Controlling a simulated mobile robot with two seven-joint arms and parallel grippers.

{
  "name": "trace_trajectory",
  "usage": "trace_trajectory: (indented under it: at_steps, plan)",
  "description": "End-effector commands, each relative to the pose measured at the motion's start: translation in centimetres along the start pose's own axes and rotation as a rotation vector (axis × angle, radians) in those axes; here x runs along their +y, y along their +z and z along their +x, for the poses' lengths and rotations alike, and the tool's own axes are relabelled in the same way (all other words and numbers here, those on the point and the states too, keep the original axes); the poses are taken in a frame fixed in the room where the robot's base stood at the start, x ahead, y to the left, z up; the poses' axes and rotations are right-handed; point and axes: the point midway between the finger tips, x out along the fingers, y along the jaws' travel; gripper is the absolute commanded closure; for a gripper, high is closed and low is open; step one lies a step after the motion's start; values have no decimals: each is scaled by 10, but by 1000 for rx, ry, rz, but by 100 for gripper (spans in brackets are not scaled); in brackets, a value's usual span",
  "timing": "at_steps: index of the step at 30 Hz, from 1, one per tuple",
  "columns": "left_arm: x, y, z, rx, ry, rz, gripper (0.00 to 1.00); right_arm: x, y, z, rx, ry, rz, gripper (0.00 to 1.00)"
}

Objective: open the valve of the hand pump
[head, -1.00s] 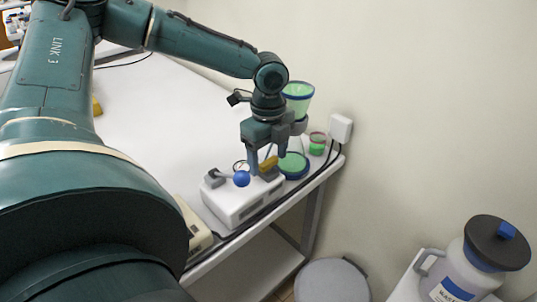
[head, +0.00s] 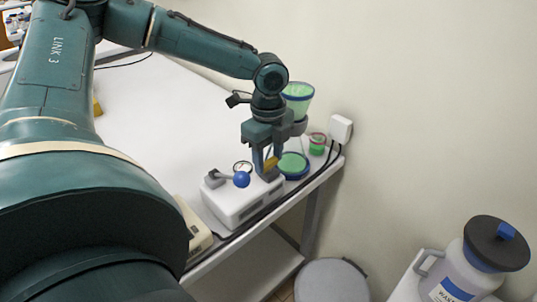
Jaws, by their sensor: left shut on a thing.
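The hand pump (head: 235,204) is a white box near the front right edge of the table. It has a gauge (head: 242,167) and a lever with a blue ball knob (head: 241,179) on top. A small yellow valve handle (head: 270,163) is at its right end. My left gripper (head: 268,174) comes down from above onto the right end of the pump and is shut on the yellow valve handle, which its fingers partly hide. My right gripper is not in view.
Behind the gripper stand a green-filled funnel (head: 298,92), a round green dish (head: 293,165) and a small green-filled cup (head: 317,144). Black cables run along the table edge. A waste can (head: 462,262) and a grey bin (head: 331,282) stand off the table.

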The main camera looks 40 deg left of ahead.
Motion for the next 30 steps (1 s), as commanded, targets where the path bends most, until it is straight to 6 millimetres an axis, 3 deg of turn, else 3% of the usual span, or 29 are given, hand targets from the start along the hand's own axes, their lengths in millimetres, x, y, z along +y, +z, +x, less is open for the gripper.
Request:
trace_trajectory:
  at_steps: [30]
  plan:
    - [0,0,0,1,0,-900,77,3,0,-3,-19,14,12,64]
